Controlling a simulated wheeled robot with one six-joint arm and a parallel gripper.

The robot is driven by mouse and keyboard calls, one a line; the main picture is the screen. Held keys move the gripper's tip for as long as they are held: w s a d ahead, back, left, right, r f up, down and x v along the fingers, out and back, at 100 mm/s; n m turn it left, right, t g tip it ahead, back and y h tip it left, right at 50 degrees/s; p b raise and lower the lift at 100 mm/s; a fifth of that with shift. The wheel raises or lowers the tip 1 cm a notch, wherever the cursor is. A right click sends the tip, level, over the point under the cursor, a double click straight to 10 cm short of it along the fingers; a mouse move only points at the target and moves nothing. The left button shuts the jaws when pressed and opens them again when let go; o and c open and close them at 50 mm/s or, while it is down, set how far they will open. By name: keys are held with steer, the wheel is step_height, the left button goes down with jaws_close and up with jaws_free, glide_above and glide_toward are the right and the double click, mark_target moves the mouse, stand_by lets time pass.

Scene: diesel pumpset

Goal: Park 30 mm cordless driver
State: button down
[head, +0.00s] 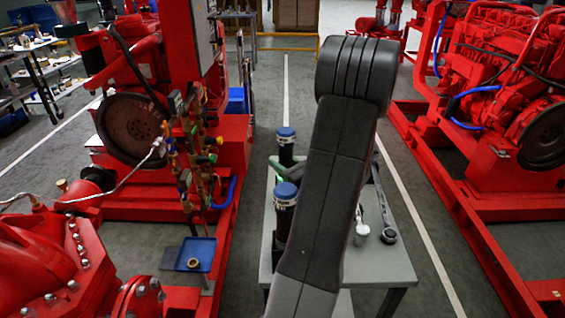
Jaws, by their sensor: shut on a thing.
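I cannot pick out the 30 mm cordless driver with certainty. A grey work table (385,268) stands in the middle of the head view. Two upright black cylindrical tools or holders with blue tops stand on its left side, one nearer (286,192) and one farther (286,135). A green piece (262,178) shows beside them. My own dark arm rises across the table and hides its middle. My gripper is not visible, and neither is anything it holds.
A wrench-like tool (388,234) and a small silver item (361,230) lie on the table's right. Red pumpsets flank it, with an engine (500,70) at right. A blue tray (195,254) holds a nut-like ring (193,263). Grey floor is clear right of the table.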

steer(key=shift+f+b, duration=0.35)
steer(key=shift+f, duration=0.05)
steer(key=c, duration=0.9)
jaws_free()
steer(key=shift+f, duration=0.1)
steer(key=shift+o, duration=0.2)
steer(key=v, duration=1.4)
steer(key=shift+b, duration=0.45)
steer(key=shift+w+a, duration=0.1)
steer(key=shift+a, duration=0.1)
steer(key=p+x, duration=0.1)
steer(key=x, duration=1.2)
steer(key=shift+w+a, duration=0.25)
steer(key=shift+d+r, duration=0.1)
steer(key=shift+r, duration=0.15)
